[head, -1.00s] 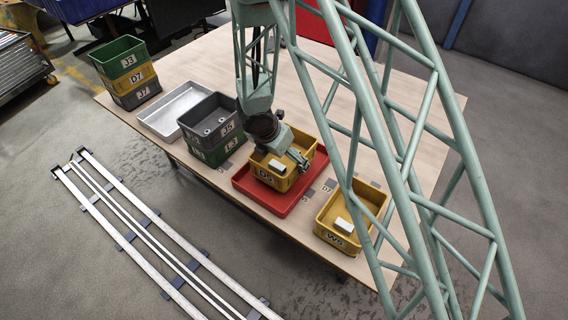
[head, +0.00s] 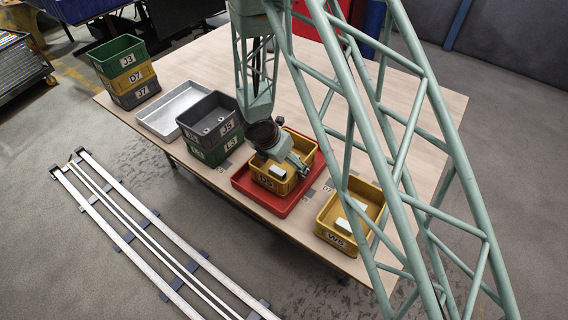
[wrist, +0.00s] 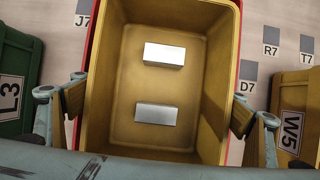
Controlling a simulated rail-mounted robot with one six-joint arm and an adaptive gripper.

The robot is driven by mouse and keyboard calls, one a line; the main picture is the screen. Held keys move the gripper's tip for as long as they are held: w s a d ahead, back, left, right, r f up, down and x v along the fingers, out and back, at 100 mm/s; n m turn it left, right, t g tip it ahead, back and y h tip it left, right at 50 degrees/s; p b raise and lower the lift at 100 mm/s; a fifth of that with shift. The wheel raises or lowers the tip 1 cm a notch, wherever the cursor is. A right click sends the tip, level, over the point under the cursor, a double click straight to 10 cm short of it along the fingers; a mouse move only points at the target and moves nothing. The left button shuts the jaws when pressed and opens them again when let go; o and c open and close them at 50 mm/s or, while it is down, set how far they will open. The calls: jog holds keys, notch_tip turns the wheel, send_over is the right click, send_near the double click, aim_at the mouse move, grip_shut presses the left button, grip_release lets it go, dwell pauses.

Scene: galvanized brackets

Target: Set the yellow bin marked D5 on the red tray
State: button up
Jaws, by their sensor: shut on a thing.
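The yellow bin marked D5 (head: 262,183) is inside the outline of the red tray (head: 243,186), upright. In the wrist view the bin (wrist: 112,70) holds two pale metal blocks. My gripper (wrist: 157,112) is shut on the bin, with its pads pressed on the left and right walls. In the head view my gripper (head: 290,168) is over the bin and partly covers it. Red tray edges show past the bin walls in the wrist view. Whether the bin's base touches the tray is hidden.
A yellow bin marked W5 (head: 335,238) stands right of the tray. Grey bin J5 (head: 227,127) on green L3 (head: 229,145) stands close at left, beside an empty metal tray (head: 160,121). A stack of J3, D7 and J7 (head: 133,95) stands farther left.

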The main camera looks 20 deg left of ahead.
jog(key=shift+f, duration=0.1)
jog(key=o, duration=0.8)
jog(key=shift+r, duration=0.2)
jog(key=shift+r+p, duration=0.45)
jog(key=shift+p, duration=0.05)
jog(key=p+v, duration=0.3)
jog(key=v, duration=0.8)
jog(key=shift+r, duration=0.2)
jog(key=shift+s, duration=0.1)
